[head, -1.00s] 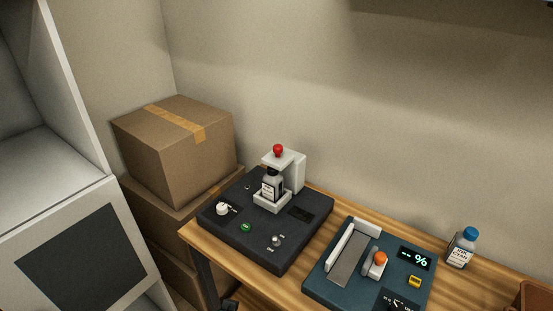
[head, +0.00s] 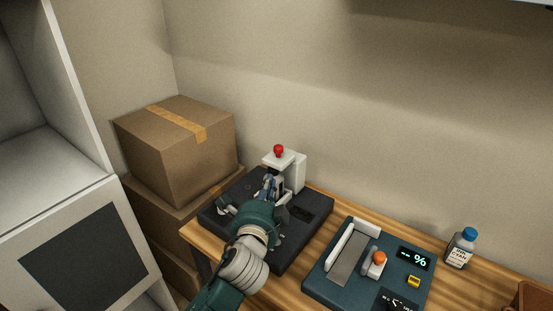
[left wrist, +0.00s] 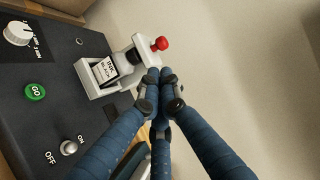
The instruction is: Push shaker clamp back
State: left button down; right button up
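The shaker (head: 312,222) is a black box on the wooden table, with a white clamp (head: 297,171) topped by a red knob (head: 279,149). In the left wrist view, a labelled bottle (left wrist: 107,67) stands in the white holder under the clamp arm (left wrist: 146,50). My left gripper (head: 271,180) is in front of the clamp, covering most of the bottle in the head view. In the left wrist view its fingertips (left wrist: 160,73) are together and empty, right by the white clamp; I cannot tell whether they touch it. My right gripper is not in view.
A teal device (head: 327,284) with a percent display and an orange knob (head: 379,258) stands right of the shaker. A blue-capped bottle (head: 461,248) is farther right. Cardboard boxes (head: 180,155) are stacked at left; the wall is close behind.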

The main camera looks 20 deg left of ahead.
pick_arm(q)
jog(key=p, duration=0.2)
send_near(278, 154)
jog(key=w, duration=0.5)
jog(key=shift+a, duration=0.25)
jog(key=shift+w+a+f+p, duration=0.1)
jog(key=shift+w+f+p, duration=0.15)
jog(key=shift+w, duration=0.5)
